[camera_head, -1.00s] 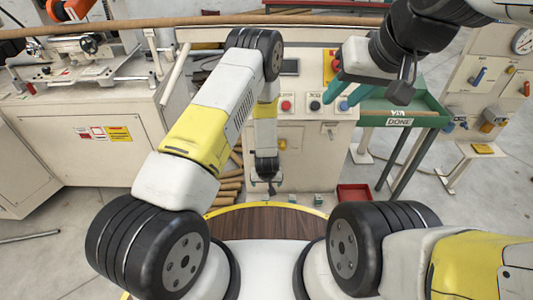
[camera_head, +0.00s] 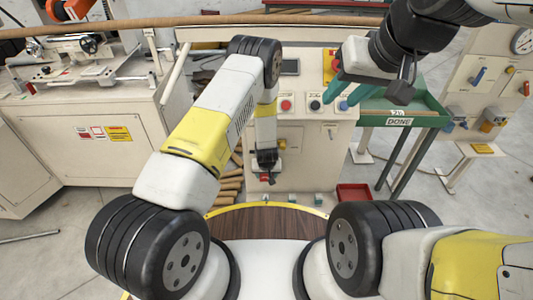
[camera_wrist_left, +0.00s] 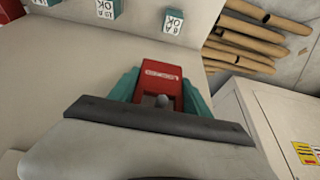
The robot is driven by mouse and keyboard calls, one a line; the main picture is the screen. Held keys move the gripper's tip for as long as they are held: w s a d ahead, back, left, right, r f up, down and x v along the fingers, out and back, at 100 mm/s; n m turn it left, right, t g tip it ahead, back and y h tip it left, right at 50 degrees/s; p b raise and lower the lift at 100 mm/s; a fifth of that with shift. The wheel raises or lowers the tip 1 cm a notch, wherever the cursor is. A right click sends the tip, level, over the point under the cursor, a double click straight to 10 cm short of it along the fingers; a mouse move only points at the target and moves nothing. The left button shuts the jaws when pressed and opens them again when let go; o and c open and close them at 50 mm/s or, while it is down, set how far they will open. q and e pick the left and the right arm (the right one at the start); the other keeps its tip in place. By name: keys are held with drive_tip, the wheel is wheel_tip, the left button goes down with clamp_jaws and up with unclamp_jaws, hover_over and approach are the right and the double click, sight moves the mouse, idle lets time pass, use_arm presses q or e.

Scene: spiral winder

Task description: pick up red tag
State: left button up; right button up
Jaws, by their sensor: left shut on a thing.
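The red tag (camera_wrist_left: 160,80) shows in the left wrist view between the two teal fingers of my left gripper (camera_wrist_left: 160,90). It has pale lettering that I cannot read surely. My left gripper is shut on it. In the head view my left gripper (camera_head: 267,180) is low in front of the cream control cabinet, with a small red patch of the tag (camera_head: 264,178) at its tip. My right gripper (camera_head: 345,88) is at upper right in front of the cabinet's buttons; its teal fingers look apart, with nothing seen between them.
The control cabinet (camera_head: 310,150) carries several buttons. A green table marked DONE (camera_head: 400,122) stands right of it. A red tray (camera_head: 354,193) lies low at right. Teal blocks marked OK (camera_wrist_left: 172,20) stand near the left gripper. Cardboard tubes (camera_wrist_left: 240,52) lie behind.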

use_arm(q)
drive_tip(key=shift+c, duration=0.5)
drive_tip(key=shift+r, duration=0.15)
drive_tip(key=shift+c, duration=0.2)
drive_tip(key=shift+r, duration=0.2)
drive_tip(key=s, duration=1.8)
